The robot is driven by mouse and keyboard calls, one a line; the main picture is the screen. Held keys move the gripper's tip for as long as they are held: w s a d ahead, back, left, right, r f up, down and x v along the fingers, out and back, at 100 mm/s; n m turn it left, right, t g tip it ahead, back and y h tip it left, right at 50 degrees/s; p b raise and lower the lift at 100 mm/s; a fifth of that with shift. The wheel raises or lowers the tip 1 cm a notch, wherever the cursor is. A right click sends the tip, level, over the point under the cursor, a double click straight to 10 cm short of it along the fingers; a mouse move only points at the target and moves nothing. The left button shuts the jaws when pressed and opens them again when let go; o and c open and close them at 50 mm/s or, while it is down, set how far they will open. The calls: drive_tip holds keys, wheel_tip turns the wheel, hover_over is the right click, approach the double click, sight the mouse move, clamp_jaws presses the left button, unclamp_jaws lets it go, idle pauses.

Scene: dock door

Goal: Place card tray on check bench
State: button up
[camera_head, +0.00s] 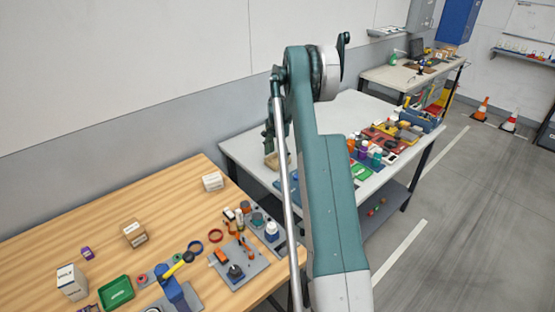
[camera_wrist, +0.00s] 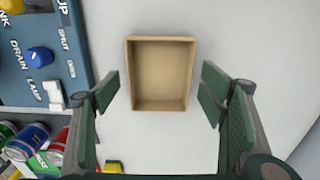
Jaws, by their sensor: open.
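The card tray (camera_wrist: 160,68) is a tan, open-topped, empty rectangular box. It lies on a pale grey-white surface in the wrist view. In the head view a tan piece that looks like it (camera_head: 271,161) shows on the white bench (camera_head: 240,149), partly hidden by my arm. My gripper (camera_wrist: 160,94) is open, with one dark green finger on each side of the tray and gaps between fingers and tray. I cannot tell which bench is the check bench.
A blue labelled panel (camera_wrist: 45,80) with knobs and switches lies left of the tray. In the head view, a wooden bench (camera_head: 190,185) holds boxes and tools, and another bench (camera_head: 405,78) stands farther back.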

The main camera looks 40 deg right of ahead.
sight(277, 163)
wheel_tip(277, 163, up, 10)
drive_tip(key=shift+r, duration=0.15)
idle(0.3)
drive_tip(key=shift+a, duration=0.1)
idle(0.5)
